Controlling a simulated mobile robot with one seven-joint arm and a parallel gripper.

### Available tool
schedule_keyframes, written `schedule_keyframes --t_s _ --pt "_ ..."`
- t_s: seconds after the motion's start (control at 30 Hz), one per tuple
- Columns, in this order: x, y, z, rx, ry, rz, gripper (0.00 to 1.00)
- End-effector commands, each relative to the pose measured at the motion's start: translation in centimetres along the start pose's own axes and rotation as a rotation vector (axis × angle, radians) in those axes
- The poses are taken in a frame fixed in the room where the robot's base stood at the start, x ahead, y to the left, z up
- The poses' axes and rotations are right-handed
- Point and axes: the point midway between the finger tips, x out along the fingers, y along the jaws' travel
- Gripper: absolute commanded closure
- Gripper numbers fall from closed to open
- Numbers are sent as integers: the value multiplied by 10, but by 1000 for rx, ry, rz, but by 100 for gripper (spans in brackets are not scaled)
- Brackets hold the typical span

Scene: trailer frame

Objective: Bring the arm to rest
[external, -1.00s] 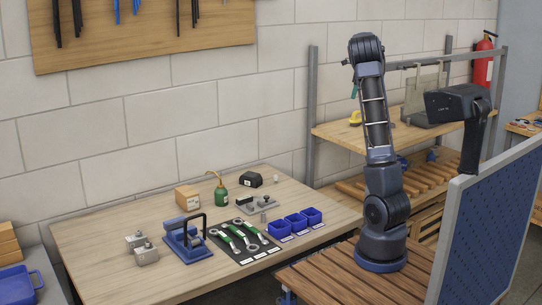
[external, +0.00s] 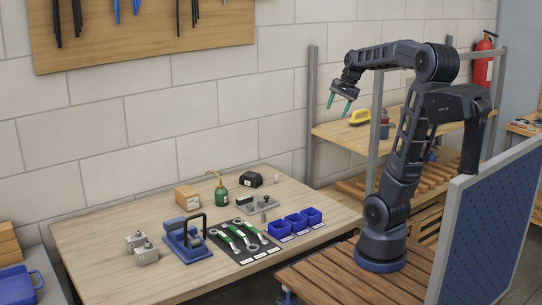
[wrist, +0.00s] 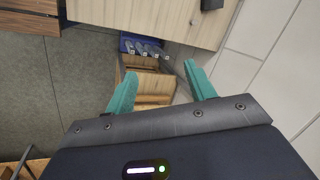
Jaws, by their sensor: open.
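The bench holds wrenches on a black mat (external: 213,236), blue bins (external: 297,224), a blue fixture (external: 187,240), a green oil can (external: 221,194) and metal blocks. A shelf (external: 335,133) stands behind the arm. A blue perforated panel (external: 485,235) is at right. Air above the bench is clear.

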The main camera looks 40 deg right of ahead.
Motion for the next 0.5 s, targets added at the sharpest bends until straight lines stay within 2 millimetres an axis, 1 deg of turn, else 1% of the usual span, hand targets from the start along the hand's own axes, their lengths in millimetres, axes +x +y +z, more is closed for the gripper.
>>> schedule_keyframes --t_s 0.03,0.2,0.4,0.5 --pt "0 5 19 -74 5 -4 45" --pt "5 23 74 -347 35 1 45" --pt "16 52 133 -666 86 23 45" --pt "23 67 157 -817 116 41 45"
